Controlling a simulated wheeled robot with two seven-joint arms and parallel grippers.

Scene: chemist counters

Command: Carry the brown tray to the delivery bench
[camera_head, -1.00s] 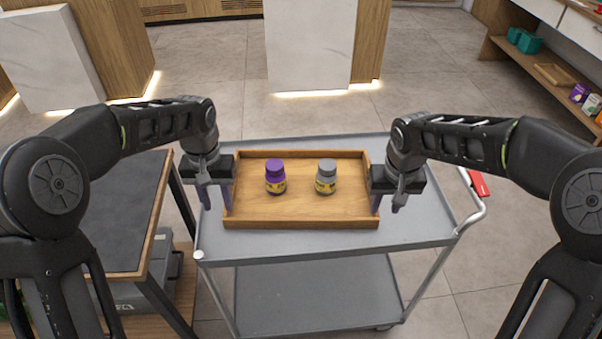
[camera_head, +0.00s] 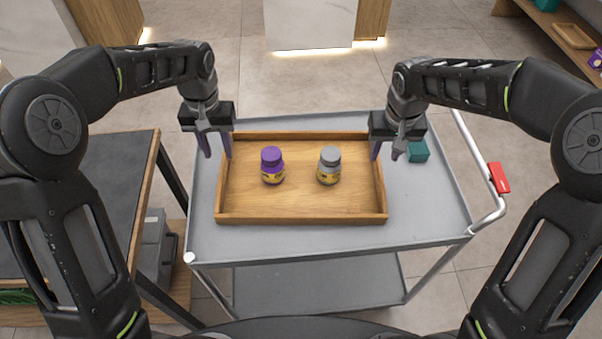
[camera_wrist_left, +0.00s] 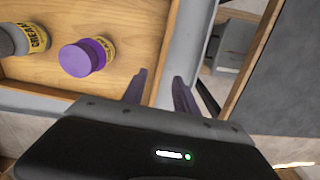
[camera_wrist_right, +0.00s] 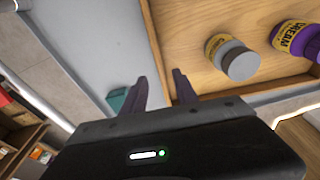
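The brown tray (camera_head: 300,218) lies on the grey cart's top (camera_head: 330,243). A purple-capped bottle (camera_head: 272,166) and a grey-capped bottle (camera_head: 329,167) stand upright in it. My left gripper (camera_head: 216,147) is open at the far part of the tray's left wall, one finger toward the inside and one outside. In the left wrist view its fingers (camera_wrist_left: 160,92) are apart with that wall near them. My right gripper (camera_head: 386,153) is open at the tray's right wall; its fingers (camera_wrist_right: 160,92) are apart in the right wrist view. Contact cannot be told. Which furniture is the delivery bench is unclear.
A teal box (camera_head: 418,150) is on the cart beside my right gripper. The cart's handle with a red part (camera_head: 499,178) is at the right. A dark-topped table (camera_head: 80,190) stands close at the left. A white counter (camera_head: 310,25) stands beyond open floor.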

